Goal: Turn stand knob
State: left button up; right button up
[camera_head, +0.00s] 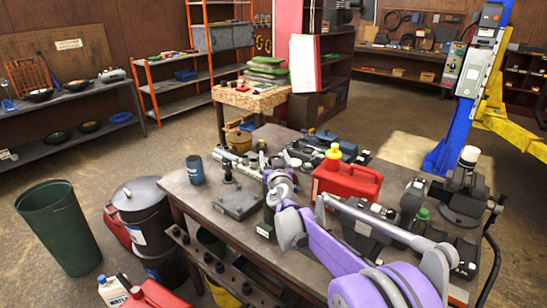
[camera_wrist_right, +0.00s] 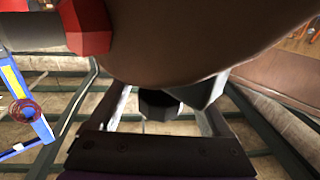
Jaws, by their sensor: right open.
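My right arm comes in from the lower right in the head view, and its gripper (camera_head: 279,180) is over the workbench, left of the red fuel can. The fingers are small there and partly hidden by my wrist. In the right wrist view the gripper (camera_wrist_right: 163,112) is open, with its two fingers apart. A dark, blunt knob-like part (camera_wrist_right: 158,104) shows between them, under a large brown rounded surface (camera_wrist_right: 160,45). I cannot tell whether the fingers touch it, or whether it is the stand knob. My left gripper is not in view.
The workbench (camera_head: 186,188) is crowded. A blue lift post (camera_head: 468,105) rises behind. Bins (camera_head: 55,228) stand on the floor at left.

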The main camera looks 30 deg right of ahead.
jog(key=shift+w, duration=0.2)
jog(key=shift+c, duration=0.3)
grip_shut()
